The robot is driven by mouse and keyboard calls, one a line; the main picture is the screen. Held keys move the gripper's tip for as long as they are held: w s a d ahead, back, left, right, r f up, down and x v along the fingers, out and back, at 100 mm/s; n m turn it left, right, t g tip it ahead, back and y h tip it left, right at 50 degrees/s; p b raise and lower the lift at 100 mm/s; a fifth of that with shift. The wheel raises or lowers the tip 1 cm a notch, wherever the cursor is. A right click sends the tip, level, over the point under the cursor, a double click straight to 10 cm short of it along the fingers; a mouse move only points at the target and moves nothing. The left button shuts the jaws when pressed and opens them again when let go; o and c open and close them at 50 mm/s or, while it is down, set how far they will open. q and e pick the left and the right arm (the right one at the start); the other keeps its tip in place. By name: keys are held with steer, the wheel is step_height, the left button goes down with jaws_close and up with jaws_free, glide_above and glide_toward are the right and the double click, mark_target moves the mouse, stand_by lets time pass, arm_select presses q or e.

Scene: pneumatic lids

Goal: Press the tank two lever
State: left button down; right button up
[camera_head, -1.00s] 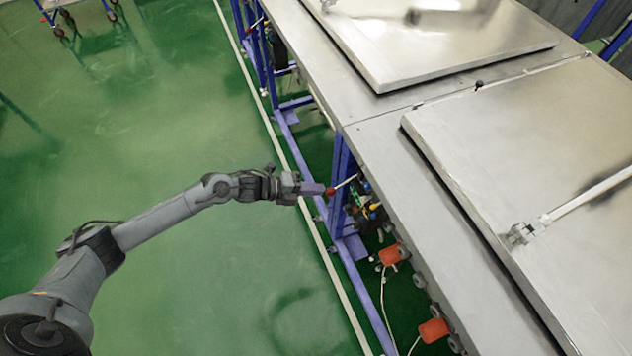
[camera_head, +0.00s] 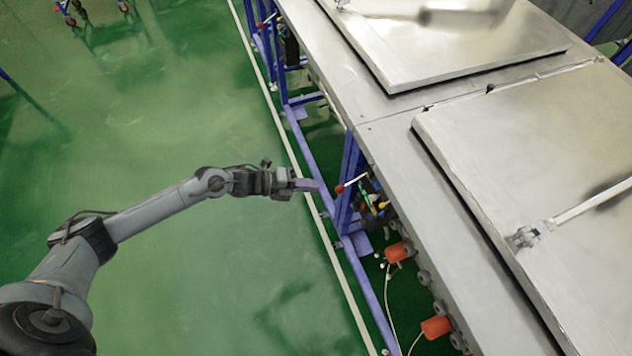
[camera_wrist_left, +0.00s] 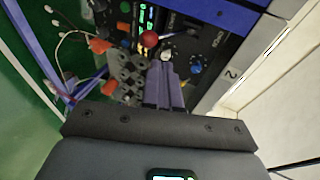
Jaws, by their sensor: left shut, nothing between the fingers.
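The lever has a red ball knob (camera_head: 340,189) on a thin light rod. It sticks out from the side of the steel tank table in the head view. The same red knob (camera_wrist_left: 149,39) shows in the wrist view, just beyond the fingertips and slightly left of them. A plate marked "2" (camera_wrist_left: 231,74) is on the panel edge to its right. My left gripper (camera_head: 318,186) is shut and empty, a short gap left of the knob in the head view. Its closed fingers (camera_wrist_left: 163,66) point towards the control panel. My right gripper is not in view.
Two flat steel lids, one far (camera_head: 450,45) and one near (camera_head: 560,160), lie on the tank table (camera_head: 400,190). Blue frame legs (camera_head: 347,180) and orange parts (camera_head: 398,252) are under its edge. A dark control panel (camera_wrist_left: 195,45) with knobs is close ahead. Green floor (camera_head: 200,120) is open at left.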

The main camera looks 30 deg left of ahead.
arm_select(q)
steer(key=f+p+v, duration=0.1)
steer(key=v, duration=0.8)
steer(key=shift+s+a, duration=0.3)
steer(key=shift+f, duration=0.15)
